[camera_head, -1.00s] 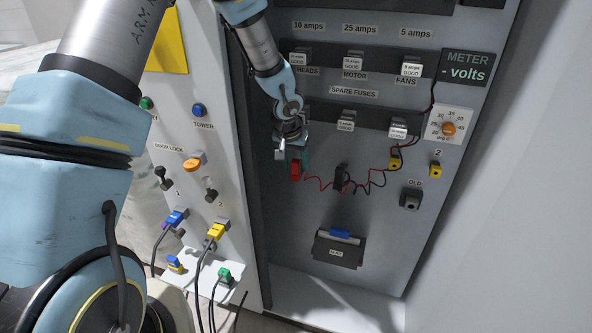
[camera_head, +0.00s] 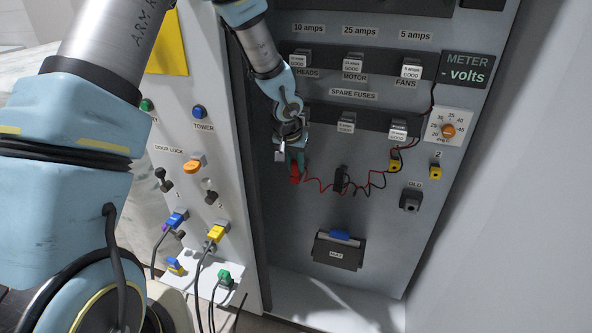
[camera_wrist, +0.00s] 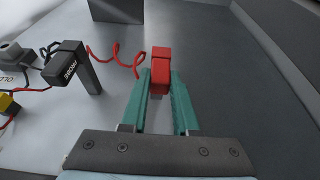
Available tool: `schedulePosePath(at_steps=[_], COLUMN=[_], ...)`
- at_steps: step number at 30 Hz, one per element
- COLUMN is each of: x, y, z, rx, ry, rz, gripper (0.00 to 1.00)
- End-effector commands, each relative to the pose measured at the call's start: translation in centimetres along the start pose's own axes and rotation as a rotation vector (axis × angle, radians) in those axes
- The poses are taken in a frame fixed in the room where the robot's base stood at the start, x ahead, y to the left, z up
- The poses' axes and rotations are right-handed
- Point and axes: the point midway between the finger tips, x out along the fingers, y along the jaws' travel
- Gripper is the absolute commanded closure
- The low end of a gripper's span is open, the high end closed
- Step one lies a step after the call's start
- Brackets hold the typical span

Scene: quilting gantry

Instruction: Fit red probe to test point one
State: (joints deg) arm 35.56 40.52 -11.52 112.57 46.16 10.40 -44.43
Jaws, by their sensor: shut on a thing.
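The red probe (camera_head: 295,172) is a red block with a coiled red lead running to its right. My gripper (camera_head: 292,155) is shut on it, in front of the panel's left part. In the wrist view the red probe (camera_wrist: 160,70) sits between the tips of my green fingers (camera_wrist: 160,92). A yellow socket (camera_head: 395,165), with red and black leads near it, is at the right of the panel. A second yellow socket (camera_head: 436,170) is below the label "2". The first socket's label is not readable.
A black probe holder (camera_head: 341,178) sticks out from the panel between my gripper and the sockets. A black "OLD" box (camera_head: 411,200) is at the right, and a black tray (camera_head: 338,250) is below. The meter (camera_head: 467,69) reads "- volts".

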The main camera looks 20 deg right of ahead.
Motion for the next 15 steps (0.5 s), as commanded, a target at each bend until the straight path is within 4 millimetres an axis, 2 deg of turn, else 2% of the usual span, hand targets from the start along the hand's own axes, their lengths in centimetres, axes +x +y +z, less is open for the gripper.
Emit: schedulePosePath(at_steps=[15], x=[-1.3], y=[0.0], z=[-0.5], rx=[0.0], ry=[0.001], rz=[0.0], gripper=[1.0])
